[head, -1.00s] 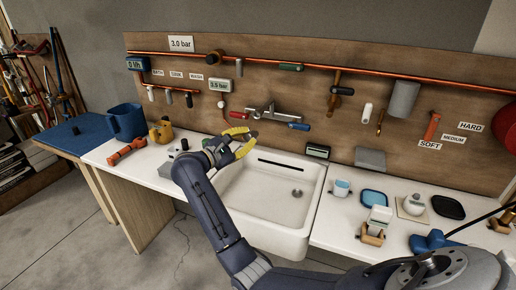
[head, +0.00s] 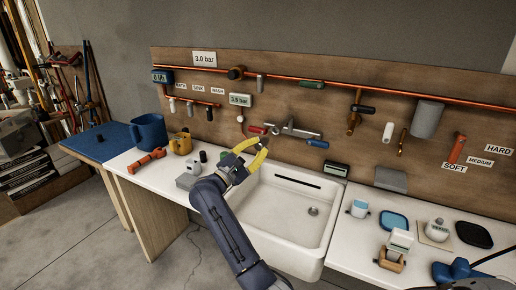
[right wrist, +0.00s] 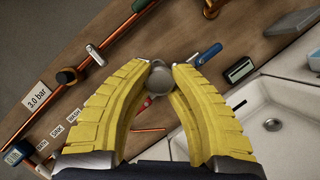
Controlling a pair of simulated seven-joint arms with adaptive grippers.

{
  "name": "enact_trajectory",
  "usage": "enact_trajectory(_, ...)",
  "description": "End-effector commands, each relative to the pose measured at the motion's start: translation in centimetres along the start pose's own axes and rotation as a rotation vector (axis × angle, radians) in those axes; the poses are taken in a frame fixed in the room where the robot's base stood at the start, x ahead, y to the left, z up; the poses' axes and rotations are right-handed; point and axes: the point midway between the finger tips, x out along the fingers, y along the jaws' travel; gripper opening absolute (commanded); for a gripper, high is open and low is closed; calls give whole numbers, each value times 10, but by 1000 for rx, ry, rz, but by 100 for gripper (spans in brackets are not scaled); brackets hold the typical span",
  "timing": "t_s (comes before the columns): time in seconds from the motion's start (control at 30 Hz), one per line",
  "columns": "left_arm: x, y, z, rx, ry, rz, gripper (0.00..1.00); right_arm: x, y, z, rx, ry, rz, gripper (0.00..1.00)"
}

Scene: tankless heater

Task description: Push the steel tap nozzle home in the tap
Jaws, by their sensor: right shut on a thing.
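The chrome tap (head: 296,131) is mounted on the wooden board above the sink, with a red handle (head: 257,129) and a blue handle (head: 318,144). My right gripper (head: 266,147) has yellow fingers and is in front of the tap, below and left of its body in the head view. In the right wrist view its fingertips (right wrist: 160,72) are shut on a small grey rounded piece, the steel tap nozzle (right wrist: 158,80). The fingers and nozzle hide most of the tap there; the blue handle (right wrist: 208,54) shows beyond them. I cannot tell whether the nozzle touches the tap. My left gripper is out of view.
The white sink (head: 290,222) lies below my right gripper. Blue and yellow mugs and an orange tool (head: 147,160) stand on the left counter. Copper pipes (head: 330,86) cross the board above the tap. Small containers and a blue dish (head: 394,221) occupy the right counter.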

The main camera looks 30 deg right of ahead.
Motion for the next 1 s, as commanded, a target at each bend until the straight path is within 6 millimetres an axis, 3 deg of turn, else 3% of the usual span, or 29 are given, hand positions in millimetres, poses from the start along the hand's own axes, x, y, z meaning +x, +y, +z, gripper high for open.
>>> enact_trajectory(0.6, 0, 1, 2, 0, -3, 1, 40, 41, 0, -16, 0, -2, 0, 0)
enact_trajectory(1.0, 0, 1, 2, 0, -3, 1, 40, 52, 0, -21, 1, 0, -1, 0)
